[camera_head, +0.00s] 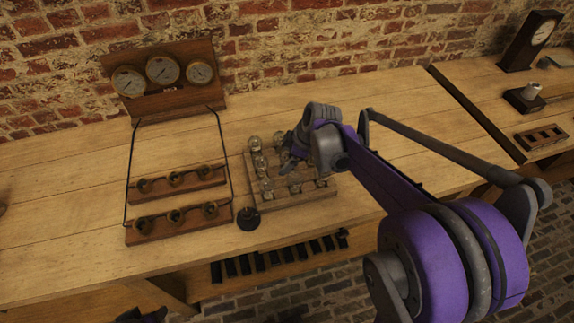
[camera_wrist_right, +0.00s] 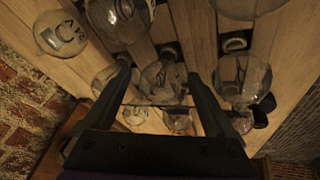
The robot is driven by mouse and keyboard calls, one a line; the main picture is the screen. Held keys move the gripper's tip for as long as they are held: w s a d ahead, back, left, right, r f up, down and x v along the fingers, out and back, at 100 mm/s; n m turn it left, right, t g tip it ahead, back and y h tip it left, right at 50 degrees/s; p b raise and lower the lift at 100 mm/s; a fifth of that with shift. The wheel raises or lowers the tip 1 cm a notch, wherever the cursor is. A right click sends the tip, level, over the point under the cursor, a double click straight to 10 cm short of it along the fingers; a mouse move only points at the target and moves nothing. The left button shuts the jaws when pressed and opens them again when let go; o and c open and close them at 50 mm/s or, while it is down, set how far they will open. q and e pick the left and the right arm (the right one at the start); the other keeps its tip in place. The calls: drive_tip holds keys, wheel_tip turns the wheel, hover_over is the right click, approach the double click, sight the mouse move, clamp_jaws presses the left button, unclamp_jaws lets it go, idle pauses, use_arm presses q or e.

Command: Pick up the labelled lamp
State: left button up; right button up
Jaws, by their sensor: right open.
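Several clear glass lamps stand on a slatted wooden rack (camera_head: 318,199) on the bench. My right gripper (camera_head: 289,160) is over this rack in the head view and hides part of it. In the right wrist view its two fingers (camera_wrist_right: 158,72) are apart, with a glass lamp (camera_wrist_right: 161,82) showing between them. I cannot tell whether the fingers touch it. Another lamp at the upper left (camera_wrist_right: 60,34) bears dark marks like a label. A dark part at the bottom edge of the head view may be my left gripper (camera_head: 141,315); its jaws do not show clearly.
A wooden stand with sockets (camera_head: 178,228) and wire side rods is left of the rack, below a gauge panel (camera_head: 165,98). A small black round object (camera_head: 248,218) stands between them. A clock (camera_head: 531,40) is at the far right. The bench is clear behind the rack.

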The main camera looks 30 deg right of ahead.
drive_tip(key=shift+w+f, duration=0.15)
drive_tip(key=shift+f, duration=0.25)
drive_tip(key=shift+c, duration=0.2)
clamp_jaws()
